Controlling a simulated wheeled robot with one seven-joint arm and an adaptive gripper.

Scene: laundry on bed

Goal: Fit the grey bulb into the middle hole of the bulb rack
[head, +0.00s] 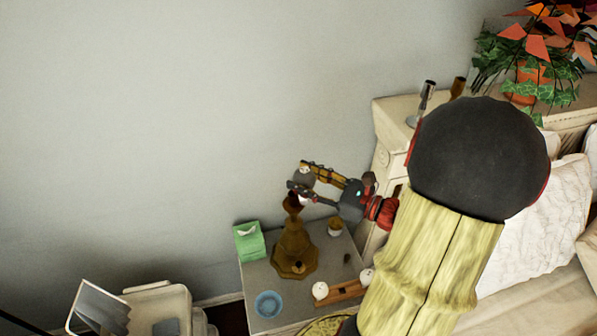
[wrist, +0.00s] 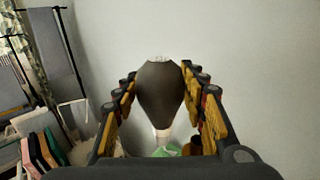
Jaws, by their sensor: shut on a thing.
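The grey bulb (wrist: 160,92) is between the fingers of my gripper (wrist: 160,105) in the wrist view, dark and wide above, with a narrow pale end below. In the head view my gripper (head: 298,177) is shut on the grey bulb (head: 304,174), high above the bedside table and just over the top of a brown ornate vase-like stand. The wooden bulb rack (head: 345,292) lies on the table, lower right of my gripper and well apart from it. A white bulb (head: 320,290) sits at its left end and another (head: 367,276) at its right end. My arm hides nearby parts.
On the table (head: 258,275) stand the tall brown stand (head: 295,250), a green tissue box (head: 249,241), a blue bowl (head: 268,304) and a small brown pot (head: 335,227). A small dark object (head: 347,258) lies behind the rack. The bed (head: 530,290) is at right.

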